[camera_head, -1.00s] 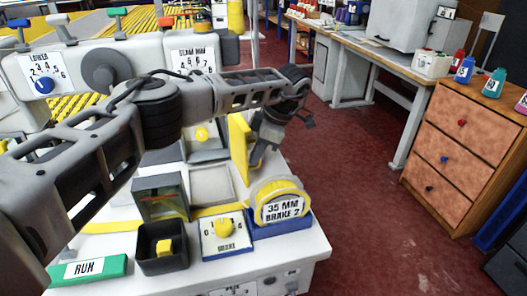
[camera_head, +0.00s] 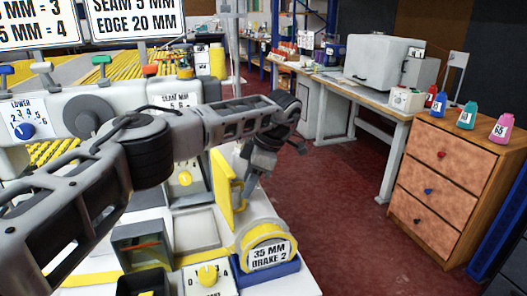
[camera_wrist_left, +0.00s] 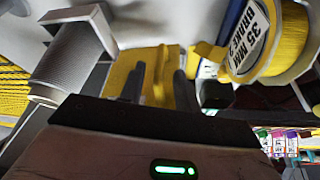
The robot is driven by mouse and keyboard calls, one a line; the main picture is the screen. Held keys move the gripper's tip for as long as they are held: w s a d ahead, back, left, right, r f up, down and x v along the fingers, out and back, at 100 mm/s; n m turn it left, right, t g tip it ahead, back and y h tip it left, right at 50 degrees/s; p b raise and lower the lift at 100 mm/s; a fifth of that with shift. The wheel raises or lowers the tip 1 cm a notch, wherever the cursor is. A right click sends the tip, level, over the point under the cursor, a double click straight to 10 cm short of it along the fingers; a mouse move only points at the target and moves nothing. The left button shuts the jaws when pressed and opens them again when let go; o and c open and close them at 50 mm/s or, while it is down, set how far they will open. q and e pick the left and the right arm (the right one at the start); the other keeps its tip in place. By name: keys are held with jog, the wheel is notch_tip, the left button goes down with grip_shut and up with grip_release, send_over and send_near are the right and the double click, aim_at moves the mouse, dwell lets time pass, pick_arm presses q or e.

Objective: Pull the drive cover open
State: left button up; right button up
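The yellow drive cover (camera_head: 222,185) is an upright panel on the right side of the white machine in the head view, with a yellow handle on its right face. My left gripper (camera_head: 246,188) is at the right of the panel, by the handle. In the left wrist view the yellow handle (camera_wrist_left: 160,78) stands between my two dark fingertips (camera_wrist_left: 158,88). The fingers are apart, with a visible gap beside the handle. The yellow panel shows behind them. My right gripper is in neither view.
A yellow tape spool (camera_head: 267,240) marked "35 MM BRAKE 2" sits in a blue holder near the cover. A yellow knob (camera_head: 208,274) is left of it. A wooden drawer cabinet (camera_head: 450,185) and a workbench stand right, across open red floor (camera_head: 340,200).

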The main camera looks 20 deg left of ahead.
pick_arm(q)
jog(key=p+v, duration=0.1)
jog(key=v, duration=1.1)
jog(key=shift+p, duration=0.4)
jog(key=shift+f, duration=0.1)
